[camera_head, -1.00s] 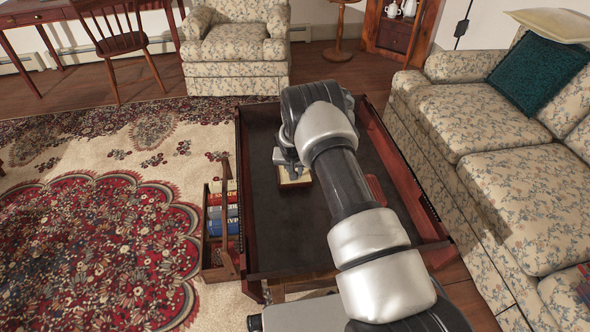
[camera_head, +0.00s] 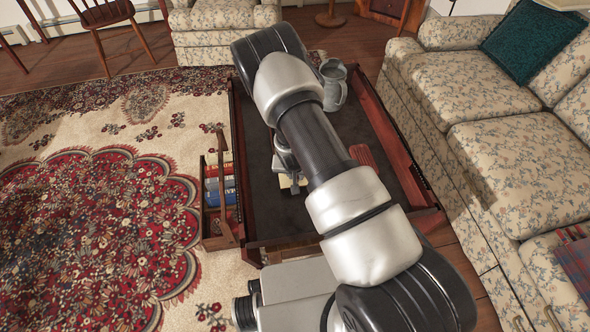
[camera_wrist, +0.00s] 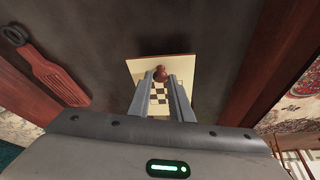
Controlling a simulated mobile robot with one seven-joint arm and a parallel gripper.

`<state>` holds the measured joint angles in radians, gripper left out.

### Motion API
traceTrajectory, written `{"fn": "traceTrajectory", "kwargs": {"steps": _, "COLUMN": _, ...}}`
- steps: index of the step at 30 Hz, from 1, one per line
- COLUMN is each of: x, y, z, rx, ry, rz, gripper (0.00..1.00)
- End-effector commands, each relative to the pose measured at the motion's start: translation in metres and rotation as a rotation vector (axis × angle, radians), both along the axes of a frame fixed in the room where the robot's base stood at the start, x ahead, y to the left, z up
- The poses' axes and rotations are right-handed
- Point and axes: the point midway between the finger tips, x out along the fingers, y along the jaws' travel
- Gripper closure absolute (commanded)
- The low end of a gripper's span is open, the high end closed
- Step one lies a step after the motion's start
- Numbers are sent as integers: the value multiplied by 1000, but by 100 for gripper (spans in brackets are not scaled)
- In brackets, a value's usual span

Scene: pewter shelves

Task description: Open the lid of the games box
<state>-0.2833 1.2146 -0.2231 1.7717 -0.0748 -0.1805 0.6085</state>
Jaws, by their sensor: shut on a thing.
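The games box (camera_wrist: 140,70) shows in the wrist view as a cream panel with a dark and light chequered middle. A round reddish-brown knob (camera_wrist: 160,73) stands out on it. My gripper (camera_wrist: 162,80) has its two fingers around this knob, shut on it, and they cover part of the chequered face. In the head view only a small cream part of the box (camera_head: 287,182) shows on the dark table (camera_head: 268,212), beside my gripper. My arm hides much of the rest. I cannot tell how far the lid is raised.
A grey tankard (camera_head: 333,88) stands at the table's far end. A red paddle-shaped board (camera_head: 364,157) lies right of my arm. The table has raised wooden edges. A book rack (camera_head: 219,200) adjoins its left side; a floral sofa (camera_head: 490,110) stands right.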

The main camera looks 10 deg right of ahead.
Motion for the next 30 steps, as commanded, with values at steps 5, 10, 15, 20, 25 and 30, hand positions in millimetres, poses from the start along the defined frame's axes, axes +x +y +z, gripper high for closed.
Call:
{"fn": "traceTrajectory", "kwargs": {"steps": 5, "x": 0, "y": 0, "z": 0, "rx": 0, "ry": 0, "rz": 0, "gripper": 100}}
{"fn": "traceTrajectory", "kwargs": {"steps": 10, "x": 0, "y": 0, "z": 0, "rx": 0, "ry": 0, "rz": 0, "gripper": 62}}
{"fn": "traceTrajectory", "kwargs": {"steps": 15, "x": 0, "y": 0, "z": 0, "rx": 0, "ry": 0, "rz": 0, "gripper": 62}}
{"fn": "traceTrajectory", "kwargs": {"steps": 20, "x": 0, "y": 0, "z": 3, "rx": 0, "ry": 0, "rz": 0, "gripper": 62}}
{"fn": "traceTrajectory", "kwargs": {"steps": 25, "x": -7, "y": 3, "z": 25, "rx": 1, "ry": -1, "rz": 2, "gripper": 62}}
{"fn": "traceTrajectory", "kwargs": {"steps": 30, "x": -23, "y": 7, "z": 63, "rx": 1, "ry": -1, "rz": 0, "gripper": 62}}
